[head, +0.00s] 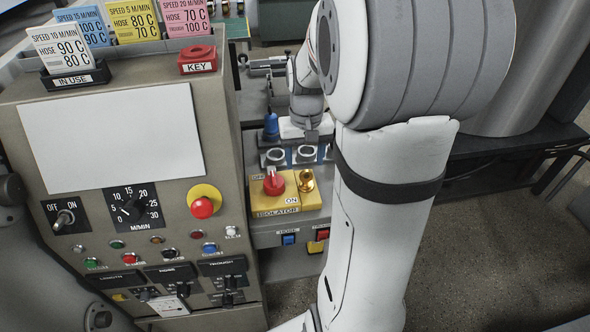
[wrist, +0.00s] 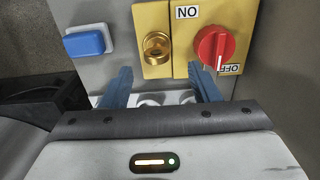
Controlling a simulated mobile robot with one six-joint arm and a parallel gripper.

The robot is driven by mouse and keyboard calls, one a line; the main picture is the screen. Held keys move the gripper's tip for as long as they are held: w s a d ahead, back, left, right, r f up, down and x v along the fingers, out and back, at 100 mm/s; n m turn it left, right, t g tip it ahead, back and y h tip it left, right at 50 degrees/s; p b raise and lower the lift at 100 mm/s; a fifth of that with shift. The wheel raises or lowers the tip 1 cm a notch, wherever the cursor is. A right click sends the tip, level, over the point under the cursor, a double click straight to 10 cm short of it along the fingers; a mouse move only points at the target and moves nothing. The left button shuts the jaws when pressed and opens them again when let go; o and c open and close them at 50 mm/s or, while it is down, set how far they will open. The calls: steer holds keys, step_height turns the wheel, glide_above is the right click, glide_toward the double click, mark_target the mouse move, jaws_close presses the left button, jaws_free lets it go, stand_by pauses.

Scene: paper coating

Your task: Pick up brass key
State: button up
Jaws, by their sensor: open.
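A round brass piece (head: 306,181) sits in the yellow isolator panel (head: 288,203), right of the red rotary switch (head: 274,181). In the wrist view, the brass piece (wrist: 156,47) shows a round body with a dark centre, left of the red switch (wrist: 214,47). I cannot clearly tell the key from its lock. My gripper (wrist: 163,82) is open, with its blue fingers apart and nothing visible between them. The brass piece lies beyond the fingertips, between them sideways, and is not touched. In the head view my arm partly blocks the area right of the panel.
A red KEY holder (head: 197,62) sits atop the control console (head: 225,130), near the coloured setting cards. A blue button (wrist: 84,42) is beside the yellow panel. The console's side wall stands close to the panel. Open floor (head: 480,240) lies at right.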

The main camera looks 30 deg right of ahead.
mark_target(306, 170)
step_height(306, 170, down, 6)
steer(key=shift+s+d+f, duration=0.15)
steer(key=shift+f, duration=0.05)
steer(key=c, duration=1)
